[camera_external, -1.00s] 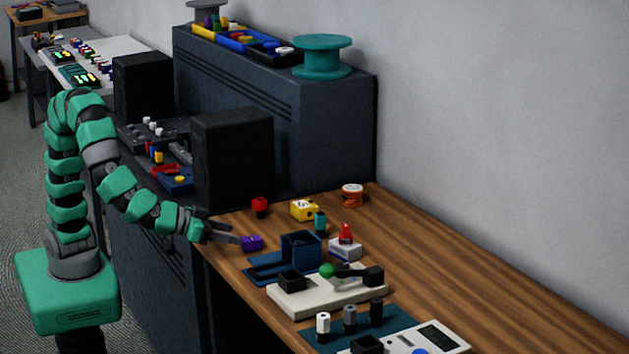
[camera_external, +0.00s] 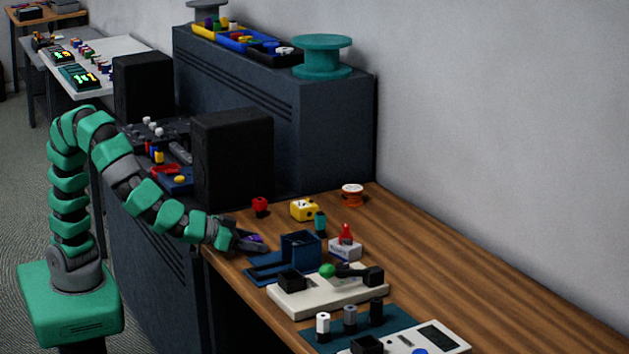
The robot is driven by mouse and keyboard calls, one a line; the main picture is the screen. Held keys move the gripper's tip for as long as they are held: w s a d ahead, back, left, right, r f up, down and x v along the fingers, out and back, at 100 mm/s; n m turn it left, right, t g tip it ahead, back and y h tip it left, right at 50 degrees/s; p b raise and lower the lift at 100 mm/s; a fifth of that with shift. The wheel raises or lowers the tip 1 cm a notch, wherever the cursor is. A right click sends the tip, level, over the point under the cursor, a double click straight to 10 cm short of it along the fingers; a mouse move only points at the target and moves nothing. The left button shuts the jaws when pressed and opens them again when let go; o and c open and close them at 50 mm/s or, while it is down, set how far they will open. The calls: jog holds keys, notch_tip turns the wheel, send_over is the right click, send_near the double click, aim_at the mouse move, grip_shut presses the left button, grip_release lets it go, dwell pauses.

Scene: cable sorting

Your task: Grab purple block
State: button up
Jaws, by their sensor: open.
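The small purple block (camera_external: 255,238) lies near the left edge of the wooden table. My gripper (camera_external: 256,242) is open at the block, with its dark fingers low over the table. The fingers hide part of the block, and they appear to be on either side of it. I cannot tell whether they touch it.
A blue holder (camera_external: 300,249) stands just right of my gripper. A red block (camera_external: 260,206), a yellow block (camera_external: 304,210) and a teal piece (camera_external: 320,221) are behind. A black box (camera_external: 232,156) rises at the back left. The table's right side is clear.

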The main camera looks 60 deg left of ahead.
jog(key=c, duration=1.1)
jog(key=shift+o, duration=0.2)
